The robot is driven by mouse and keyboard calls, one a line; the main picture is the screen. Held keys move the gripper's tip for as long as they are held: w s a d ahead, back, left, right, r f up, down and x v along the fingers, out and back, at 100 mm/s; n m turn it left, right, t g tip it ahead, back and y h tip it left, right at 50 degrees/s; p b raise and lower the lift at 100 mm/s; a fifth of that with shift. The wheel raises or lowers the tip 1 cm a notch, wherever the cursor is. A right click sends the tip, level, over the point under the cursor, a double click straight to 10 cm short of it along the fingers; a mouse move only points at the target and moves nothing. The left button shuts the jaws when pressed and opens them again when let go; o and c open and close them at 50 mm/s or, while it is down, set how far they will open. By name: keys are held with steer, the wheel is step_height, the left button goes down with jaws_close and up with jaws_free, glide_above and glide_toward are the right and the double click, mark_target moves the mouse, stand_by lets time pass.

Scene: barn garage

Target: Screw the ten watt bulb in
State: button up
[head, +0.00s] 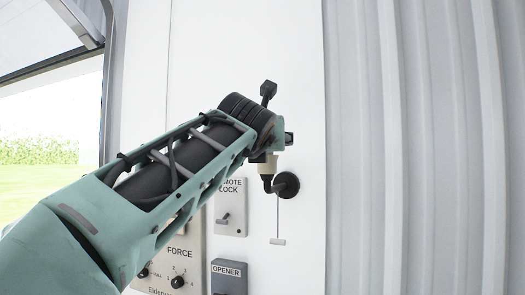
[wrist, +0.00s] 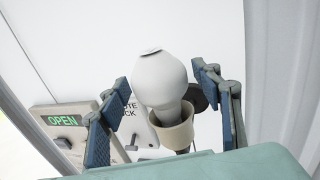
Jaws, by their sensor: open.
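The white bulb (wrist: 160,82) stands in a cream socket (wrist: 172,127) in the wrist view, with its base inside the socket's mouth. I cannot tell how deep the thread sits. My gripper (wrist: 152,105) is open, with one blue-padded finger on each side of the bulb and a gap on both sides. In the head view the cream socket (head: 267,164) shows below my gripper (head: 270,148), on a black wall mount (head: 287,185). The bulb is hidden there behind my gripper.
A pull cord with a handle (head: 277,241) hangs below the socket. Left of it are a remote lock switch plate (head: 231,220), an opener box (head: 229,284) and a force panel (head: 180,254). A green OPEN display (wrist: 65,120) lights the wrist view's left. Corrugated wall (head: 420,130) is at right.

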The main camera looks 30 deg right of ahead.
steer(key=shift+f+n+t+y+b, duration=0.15)
steer(key=shift+n+t+y+b, duration=0.85)
steer(key=shift+y, duration=0.5)
steer(key=n+t+y+b, duration=0.1)
steer(key=n+y+b, duration=0.1)
steer(key=n+y, duration=0.1)
steer(key=shift+w+y+b, duration=0.1)
steer(key=shift+y+b, duration=0.2)
steer(key=shift+y, duration=0.4)
steer(key=n+y, duration=0.1)
steer(key=y, duration=0.1)
steer(key=n+y, duration=0.1)
steer(key=shift+d+n+t+y, duration=0.2)
steer(key=shift+n+t+y, duration=0.1)
steer(key=shift+y, duration=0.1)
steer(key=shift+a+n+y, duration=0.15)
steer(key=shift+n+y, duration=0.15)
steer(key=shift+y, duration=0.1)
steer(key=c, duration=0.8)
steer(key=shift+c, duration=0.2)
steer(key=shift+a, duration=0.1)
